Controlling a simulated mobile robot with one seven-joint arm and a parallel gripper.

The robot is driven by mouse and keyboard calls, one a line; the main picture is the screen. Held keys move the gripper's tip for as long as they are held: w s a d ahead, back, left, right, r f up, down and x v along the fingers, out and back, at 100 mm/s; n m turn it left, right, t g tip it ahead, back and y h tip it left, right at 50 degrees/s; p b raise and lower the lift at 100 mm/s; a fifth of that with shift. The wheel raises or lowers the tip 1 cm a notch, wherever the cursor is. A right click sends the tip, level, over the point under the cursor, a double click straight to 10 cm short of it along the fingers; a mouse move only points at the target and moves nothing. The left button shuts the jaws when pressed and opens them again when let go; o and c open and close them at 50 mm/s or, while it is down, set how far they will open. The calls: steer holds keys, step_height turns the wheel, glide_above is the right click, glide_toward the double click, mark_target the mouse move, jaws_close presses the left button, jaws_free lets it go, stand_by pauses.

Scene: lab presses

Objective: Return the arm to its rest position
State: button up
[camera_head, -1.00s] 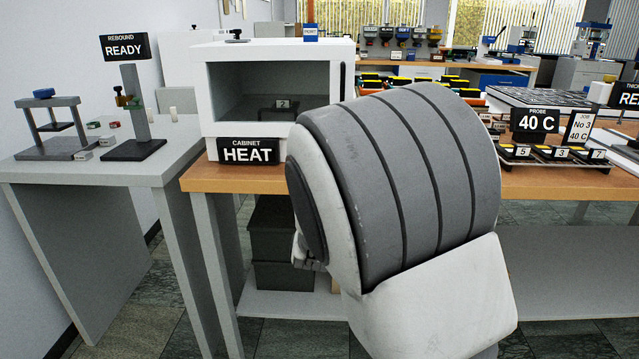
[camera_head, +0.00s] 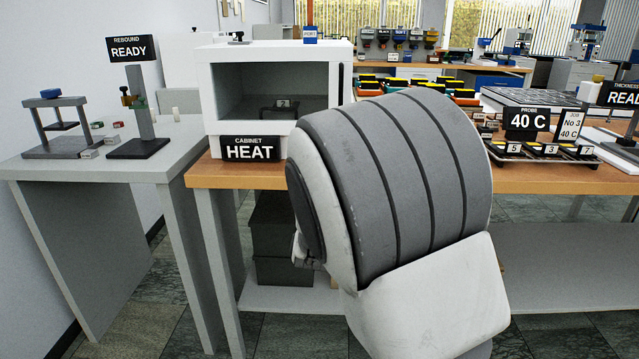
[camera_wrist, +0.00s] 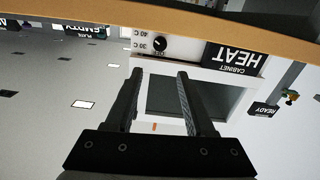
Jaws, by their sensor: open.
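My gripper (camera_wrist: 156,73) is open, with two dark parallel fingers apart and nothing between them in the wrist view. That view is upside down. Beyond the fingers it shows the front of the white heat cabinet (camera_wrist: 192,75), whose HEAT sign (camera_wrist: 232,58) is inverted. In the head view my large grey and white arm link fills the centre and hides most of the gripper. The heat cabinet (camera_head: 340,60) stands on the wooden bench (camera_head: 240,176) behind my arm.
A grey table (camera_head: 95,172) at left holds the rebound stand (camera_head: 140,115) and a small press (camera_head: 57,130). Right of my arm, the bench holds the probe station (camera_head: 526,122) with numbered dishes and a grey grid tray (camera_head: 530,97). Floor (camera_head: 130,325) shows at lower left.

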steer(key=s+d+g, duration=0.4)
steer(key=s+d, duration=0.1)
steer(key=s, duration=0.7)
steer(key=s+d+f+g, duration=0.1)
steer(key=s+d+g, duration=0.3)
steer(key=s, duration=0.9)
steer(key=s+d+g, duration=0.4)
steer(key=s+d, duration=0.1)
steer(key=s, duration=0.7)
step_height(320, 180, up, 28)
steer(key=p, duration=2.8)
steer(key=shift+s+y, duration=0.3)
steer(key=shift+s, duration=0.15)
